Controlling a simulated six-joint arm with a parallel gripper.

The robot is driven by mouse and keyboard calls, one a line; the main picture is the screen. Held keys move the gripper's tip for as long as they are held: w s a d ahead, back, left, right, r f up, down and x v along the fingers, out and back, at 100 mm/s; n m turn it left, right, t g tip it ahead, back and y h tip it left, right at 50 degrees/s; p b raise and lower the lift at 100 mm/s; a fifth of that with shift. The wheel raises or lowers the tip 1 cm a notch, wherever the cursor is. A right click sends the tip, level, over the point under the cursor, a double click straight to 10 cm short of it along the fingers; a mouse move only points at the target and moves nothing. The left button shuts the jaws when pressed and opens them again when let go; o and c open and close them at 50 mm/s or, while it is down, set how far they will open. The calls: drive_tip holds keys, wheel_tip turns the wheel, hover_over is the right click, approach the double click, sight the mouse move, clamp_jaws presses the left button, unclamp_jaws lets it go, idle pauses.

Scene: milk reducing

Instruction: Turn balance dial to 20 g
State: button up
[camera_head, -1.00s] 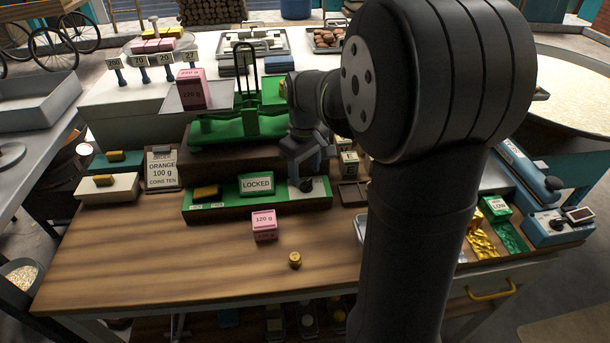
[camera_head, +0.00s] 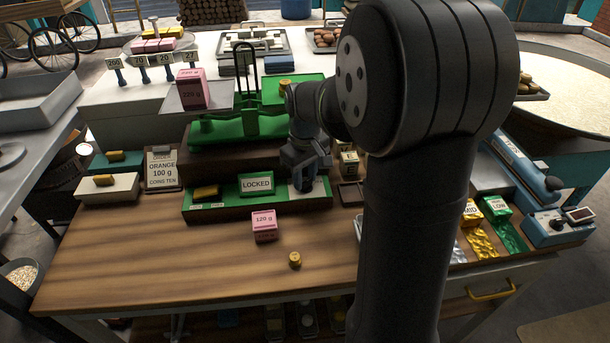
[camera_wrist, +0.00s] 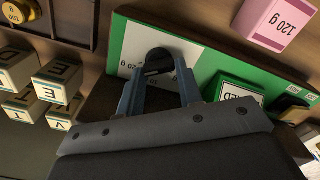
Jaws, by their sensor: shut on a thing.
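The balance's green base panel (camera_head: 232,205) holds a white plate with a dark round dial (camera_wrist: 158,60) at its right end. My gripper (camera_head: 303,181) reaches down onto this dial. In the wrist view its two blue-grey fingers (camera_wrist: 157,75) are shut on the dial. Number labels show on the white plate (camera_wrist: 135,45) around the dial, partly covered, and I cannot tell where the dial points. The green balance (camera_head: 235,130) stands behind, with a pink 220 g block (camera_head: 193,92) on its left pan and a gold weight (camera_head: 286,84) on its right pan.
A "LOCKED" sign (camera_head: 257,183) and a gold-coloured lever (camera_head: 206,191) sit on the panel. A pink 120 g block (camera_head: 264,224) and a small gold weight (camera_head: 295,260) are in front. Lettered blocks (camera_wrist: 58,78) stand beside my gripper. The front left tabletop is clear.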

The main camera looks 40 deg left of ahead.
drive_tip(key=shift+m, duration=0.5)
drive_tip(key=o, duration=1)
drive_tip(key=shift+r, duration=0.1)
wheel_tip(320, 180, up, 17)
drive_tip(key=shift+r, duration=0.15)
